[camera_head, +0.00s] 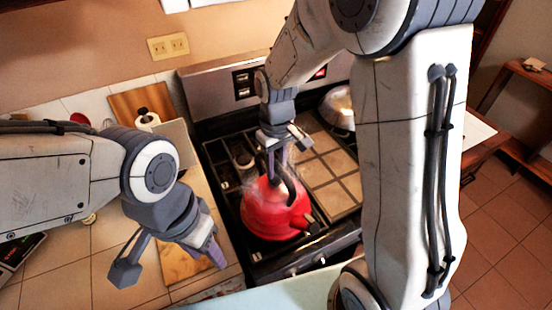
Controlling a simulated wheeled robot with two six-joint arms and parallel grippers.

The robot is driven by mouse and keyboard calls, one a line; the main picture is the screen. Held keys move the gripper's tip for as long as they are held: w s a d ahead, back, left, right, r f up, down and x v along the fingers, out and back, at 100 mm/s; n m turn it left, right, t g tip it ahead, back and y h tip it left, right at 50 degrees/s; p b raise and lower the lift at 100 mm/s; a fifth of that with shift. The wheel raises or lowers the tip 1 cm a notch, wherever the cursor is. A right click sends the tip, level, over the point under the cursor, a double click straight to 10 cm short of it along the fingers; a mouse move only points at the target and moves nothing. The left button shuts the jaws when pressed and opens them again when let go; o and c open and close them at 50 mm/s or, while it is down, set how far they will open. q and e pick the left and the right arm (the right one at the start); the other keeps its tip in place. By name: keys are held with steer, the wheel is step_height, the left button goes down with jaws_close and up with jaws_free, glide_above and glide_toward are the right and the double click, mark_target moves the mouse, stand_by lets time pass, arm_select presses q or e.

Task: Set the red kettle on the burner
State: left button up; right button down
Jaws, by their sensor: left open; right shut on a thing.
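The red kettle (272,212) is at the front of the stove's left half, with its dark spout end toward the lower right. My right gripper (274,160) comes down from above and is shut on the kettle's dark handle. I cannot tell whether the kettle's base touches the grate below it. Part of the stove's left burner area (238,152) shows behind the kettle; the part under the kettle is hidden. My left gripper (168,262) is open and empty over the counter left of the stove.
A silver pot or kettle (338,108) stands at the stove's back right, partly behind my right arm. Tan square tiles or a griddle (328,172) cover the stove's right half. Wooden boards (176,262) and a paper roll (146,117) are on the left counter.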

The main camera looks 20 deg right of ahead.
steer(key=shift+w, duration=0.1)
steer(key=c, duration=0.6)
jaws_free()
steer(key=shift+f, duration=0.1)
steer(key=shift+c, duration=0.2)
